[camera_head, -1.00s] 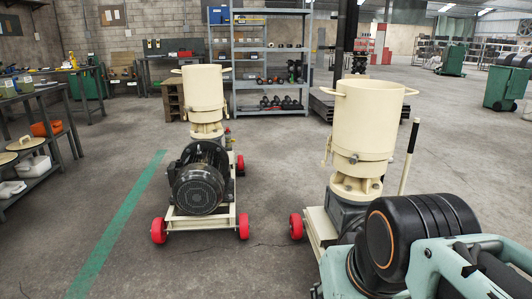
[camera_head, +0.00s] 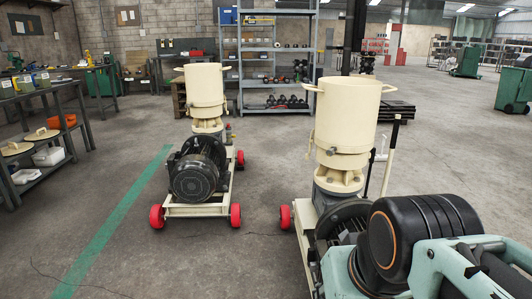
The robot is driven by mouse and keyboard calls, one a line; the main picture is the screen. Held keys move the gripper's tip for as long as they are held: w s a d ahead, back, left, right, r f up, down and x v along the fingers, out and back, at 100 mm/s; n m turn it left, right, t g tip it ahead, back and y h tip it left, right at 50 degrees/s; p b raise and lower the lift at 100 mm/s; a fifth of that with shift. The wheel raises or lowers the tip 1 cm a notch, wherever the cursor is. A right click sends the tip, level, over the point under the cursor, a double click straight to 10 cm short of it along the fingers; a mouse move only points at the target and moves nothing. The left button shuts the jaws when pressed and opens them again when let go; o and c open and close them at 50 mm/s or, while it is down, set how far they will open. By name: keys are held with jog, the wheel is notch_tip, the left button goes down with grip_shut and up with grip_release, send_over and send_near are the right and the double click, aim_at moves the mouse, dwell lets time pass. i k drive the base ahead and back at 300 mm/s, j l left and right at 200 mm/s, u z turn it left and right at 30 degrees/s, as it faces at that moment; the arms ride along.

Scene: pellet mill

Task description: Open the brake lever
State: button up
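The nearer pellet mill (camera_head: 345,118) stands right of centre, a cream hopper on a grey body with red wheels. A slim pale upright lever (camera_head: 390,158) with a dark top stands at its right side; this may be the brake lever. Its lower end is hidden behind the mill's motor and my arm. A second, similar mill (camera_head: 205,95) stands further back on the left, with a dark motor facing me. My teal and black arm fills the lower right. My gripper is not visible.
A green floor line (camera_head: 118,215) runs left of the mills. A workbench (camera_head: 38,95) stands at the left and a grey shelf rack (camera_head: 271,60) at the back. A green bin (camera_head: 514,87) is at the far right. Floor between the mills is clear.

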aim_at(372, 151)
jog(key=l, duration=0.4)
jog(key=k+l+u, duration=0.1)
jog(key=l, duration=0.25)
jog(key=k+l, duration=0.15)
jog(key=l, duration=0.65)
jog(key=l+u, duration=0.1)
jog(key=l, duration=0.65)
jog(key=k+l+u, duration=0.15)
jog(key=l, duration=0.65)
jog(key=i+l, duration=0.1)
jog(key=l, duration=0.3)
jog(key=i+l+u, duration=0.1)
jog(key=l, duration=0.3)
jog(key=i+l, duration=0.1)
jog(key=l, duration=0.25)
jog(key=i+l, duration=0.15)
jog(key=l, duration=0.25)
jog(key=i+l, duration=0.1)
jog(key=l, duration=0.25)
jog(key=i+l, duration=0.1)
jog(key=l, duration=0.25)
jog(key=i+l, duration=0.15)
jog(key=l, duration=0.25)
